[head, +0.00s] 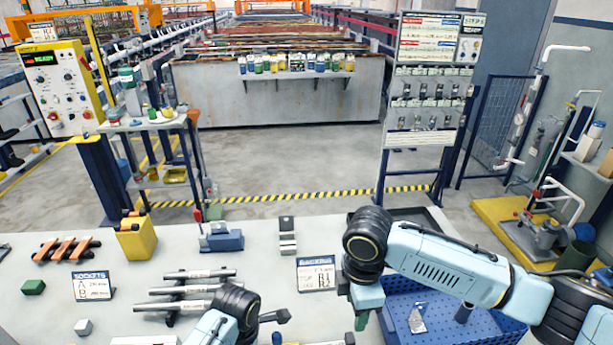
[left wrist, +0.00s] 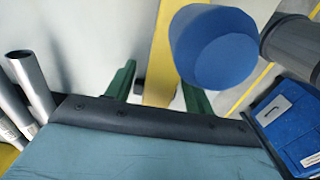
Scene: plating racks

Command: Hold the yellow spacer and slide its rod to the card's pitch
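The yellow spacer (head: 291,343) shows only in part at the bottom edge of the head view; the rest is cut off. A blue round end (head: 277,338) is beside it. In the left wrist view a yellow bar (left wrist: 161,55) runs between the green fingers of my left gripper (left wrist: 158,82), with a gap at the left finger. A large blue cylinder (left wrist: 213,48) hides part of the right finger. My right gripper (head: 361,321) points down near the blue bin; its finger spacing is hidden. A small card (head: 316,274) stands on the table; its print is too small to read surely.
Silver tubes on a stand (head: 182,290) lie left of my left arm. A blue perforated bin (head: 398,295) holds a grey packet.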

